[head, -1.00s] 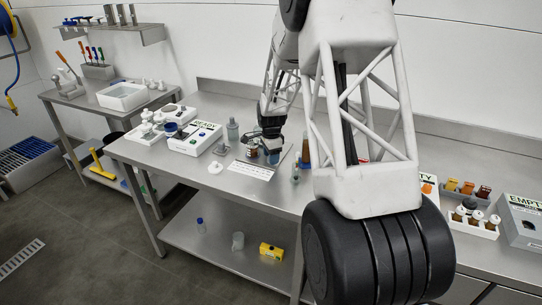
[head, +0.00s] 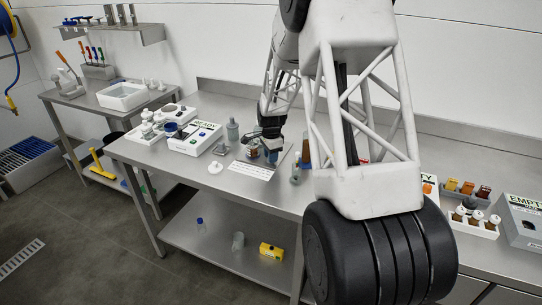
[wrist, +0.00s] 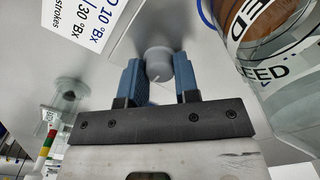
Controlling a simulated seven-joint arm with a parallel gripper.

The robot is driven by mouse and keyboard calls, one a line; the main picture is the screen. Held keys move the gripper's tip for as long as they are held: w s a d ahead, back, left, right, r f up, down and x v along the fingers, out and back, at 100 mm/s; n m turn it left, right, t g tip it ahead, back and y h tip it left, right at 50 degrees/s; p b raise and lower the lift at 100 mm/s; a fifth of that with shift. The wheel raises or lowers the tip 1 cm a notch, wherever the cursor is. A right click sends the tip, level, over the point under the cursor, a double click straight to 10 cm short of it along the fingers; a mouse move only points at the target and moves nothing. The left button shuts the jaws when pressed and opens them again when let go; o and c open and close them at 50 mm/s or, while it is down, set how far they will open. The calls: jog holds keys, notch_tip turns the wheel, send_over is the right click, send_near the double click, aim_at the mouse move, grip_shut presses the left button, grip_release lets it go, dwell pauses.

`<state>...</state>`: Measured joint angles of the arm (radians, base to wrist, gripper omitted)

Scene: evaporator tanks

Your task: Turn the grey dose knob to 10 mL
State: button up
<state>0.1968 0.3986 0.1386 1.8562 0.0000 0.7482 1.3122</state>
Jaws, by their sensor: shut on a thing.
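The grey dose knob (wrist: 158,64) is a small round knob with a thin mark on its face. In the wrist view it sits between the two blue fingers of my gripper (wrist: 160,80), which is shut on it. The scale around the knob and its reading cannot be made out. In the head view my gripper (head: 271,138) is low over the middle of the steel bench (head: 215,190), and the knob cannot be told apart there.
A large clear jar (wrist: 285,75) with a label ending in "EED" stands close on the right in the wrist view. A white printed card (wrist: 88,18) lies at upper left. In the head view a white READY box (head: 195,138) stands left of my gripper.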

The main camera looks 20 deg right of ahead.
jog(key=n, duration=0.8)
jog(key=shift+n, duration=0.4)
jog(key=n, duration=0.4)
jog(key=shift+r, duration=0.1)
jog(key=shift+n, duration=2.2)
jog(key=o, duration=0.9)
jog(key=shift+o, duration=0.2)
